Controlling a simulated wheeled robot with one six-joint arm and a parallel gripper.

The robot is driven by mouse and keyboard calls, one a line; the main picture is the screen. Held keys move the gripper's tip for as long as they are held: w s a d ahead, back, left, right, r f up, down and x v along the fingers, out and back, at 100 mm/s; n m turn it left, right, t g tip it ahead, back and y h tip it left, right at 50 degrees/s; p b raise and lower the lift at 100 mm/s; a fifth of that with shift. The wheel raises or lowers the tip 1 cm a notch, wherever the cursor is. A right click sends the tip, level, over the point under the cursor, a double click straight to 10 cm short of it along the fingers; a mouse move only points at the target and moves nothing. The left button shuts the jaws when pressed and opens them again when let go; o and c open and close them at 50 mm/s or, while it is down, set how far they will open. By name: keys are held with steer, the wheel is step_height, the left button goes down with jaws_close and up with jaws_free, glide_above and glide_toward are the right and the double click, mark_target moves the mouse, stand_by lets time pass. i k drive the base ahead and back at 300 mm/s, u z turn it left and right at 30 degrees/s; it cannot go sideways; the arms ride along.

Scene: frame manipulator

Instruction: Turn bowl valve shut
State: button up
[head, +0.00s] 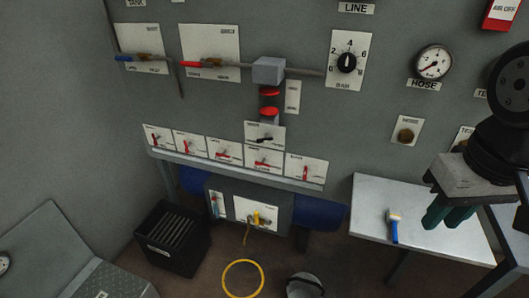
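Several small valves are on the wall panel, and their labels are too small to read, so I cannot tell which is the bowl valve. A valve with a black handle (265,139) sits on a white plate just below the unit with red bands (269,102). Its handle lies roughly level. A row of red-handled valves (222,153) runs beneath it. A yellow-handled valve (256,218) is on the lower box. My gripper (482,214) is at the far right, well away from all these valves.
A grey bench (365,210) at the right bears a blue-handled brush (393,226). A black crate (172,240), a bucket (304,286) and a yellow hose loop (243,278) are on the floor. A ledge (235,172) juts out below the valve row.

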mark_target(266, 138)
steer(key=u, duration=0.55)
steer(key=i, duration=0.5)
steer(key=z, duration=1.45)
